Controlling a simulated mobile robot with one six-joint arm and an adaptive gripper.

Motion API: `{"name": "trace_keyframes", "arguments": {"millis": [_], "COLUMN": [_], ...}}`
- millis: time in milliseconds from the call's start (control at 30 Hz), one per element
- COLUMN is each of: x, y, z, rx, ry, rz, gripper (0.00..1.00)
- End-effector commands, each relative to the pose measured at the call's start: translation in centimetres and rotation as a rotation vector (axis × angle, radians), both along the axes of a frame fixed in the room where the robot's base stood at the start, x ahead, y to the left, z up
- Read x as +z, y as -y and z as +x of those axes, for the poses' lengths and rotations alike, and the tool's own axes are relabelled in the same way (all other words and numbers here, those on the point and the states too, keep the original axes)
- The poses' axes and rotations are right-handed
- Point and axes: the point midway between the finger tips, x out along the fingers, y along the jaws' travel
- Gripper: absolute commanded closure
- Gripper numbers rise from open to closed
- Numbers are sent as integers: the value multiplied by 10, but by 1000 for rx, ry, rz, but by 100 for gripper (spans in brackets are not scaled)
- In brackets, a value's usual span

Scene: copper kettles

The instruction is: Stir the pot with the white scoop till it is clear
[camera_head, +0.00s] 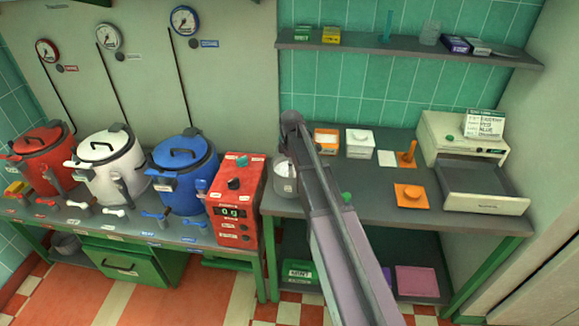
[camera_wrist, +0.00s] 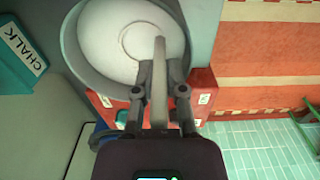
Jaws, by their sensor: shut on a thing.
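The pot (camera_head: 284,187) is a grey round vessel on the right-hand counter, partly hidden by my arm. In the wrist view its rim (camera_wrist: 82,62) surrounds a cloudy white content (camera_wrist: 97,35). My gripper (camera_wrist: 158,82) is shut on the pale handle of the scoop (camera_wrist: 159,108). The handle reaches over the pot's rim into the pot. The scoop's head is not clearly distinct from the white content, where a faint round outline shows. In the head view my arm hides the gripper and the scoop.
A red box with a display (camera_head: 234,196) stands left of the pot. Red, white and blue kettles (camera_head: 185,165) stand further left. Orange and white boxes (camera_head: 359,143), an orange mat (camera_head: 411,196) and a cream machine with an open drawer (camera_head: 485,188) are on the right. A shelf (camera_head: 410,50) hangs above.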

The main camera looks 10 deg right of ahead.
Motion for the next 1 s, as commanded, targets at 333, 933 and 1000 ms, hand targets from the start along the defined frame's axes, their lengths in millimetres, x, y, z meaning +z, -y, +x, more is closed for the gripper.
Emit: {"name": "trace_keyframes", "arguments": {"millis": [333,933,1000], "x": [0,0,0], "y": [15,17,16], "z": [8,12,14], "rx": [0,1,1], "ry": [0,0,0], "rz": [0,0,0], "gripper": [100,100,100]}}
